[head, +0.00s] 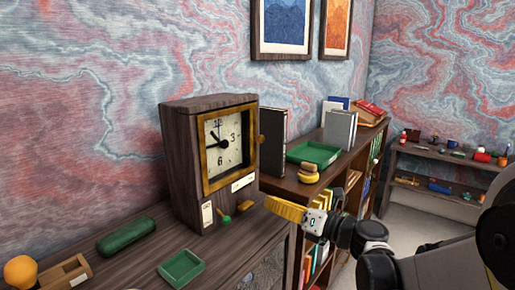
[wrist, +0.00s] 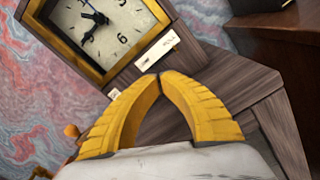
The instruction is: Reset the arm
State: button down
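My gripper (head: 272,203) has yellow ribbed fingers and reaches in from the right in the head view, in front of the dark wooden cabinet and right of the clock. In the wrist view the two fingertips (wrist: 160,75) meet at a point, with nothing seen between them. The gripper is shut and empty. The tall wooden clock (head: 180,160) stands upright on the cabinet. Its brass-framed face also shows tilted at the upper left of the wrist view (wrist: 95,30). I cannot tell whether the fingers touch anything.
A green tray (head: 181,269), a green case (head: 126,236) and a wooden box (head: 65,273) lie on the cabinet (head: 140,265). A bookcase with another green tray (head: 313,153) and grey books (head: 340,130) stands behind. A low shelf (head: 450,158) is at the far right, with open floor before it.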

jog(key=s+d+f+n+g+h, duration=0.1)
jog(key=s+f+n+g+h, duration=0.15)
jog(key=s+n, duration=0.5)
jog(key=s+d+f+n+g+h, duration=0.1)
jog(key=s+f+n+h, duration=0.1)
jog(key=s+n+h, duration=0.35)
jog(key=s+d+f+n+h, duration=0.2)
jog(key=s+d+n, duration=0.4)
jog(key=n, duration=0.3)
jog(key=s+d+f+n+h, duration=0.3)
jog(key=s+d+n+h, duration=0.1)
jog(key=s+d+n, duration=0.3)
jog(key=n, duration=0.2)
jog(key=shift+s+n, duration=0.2)
jog(key=shift+n, duration=0.1)
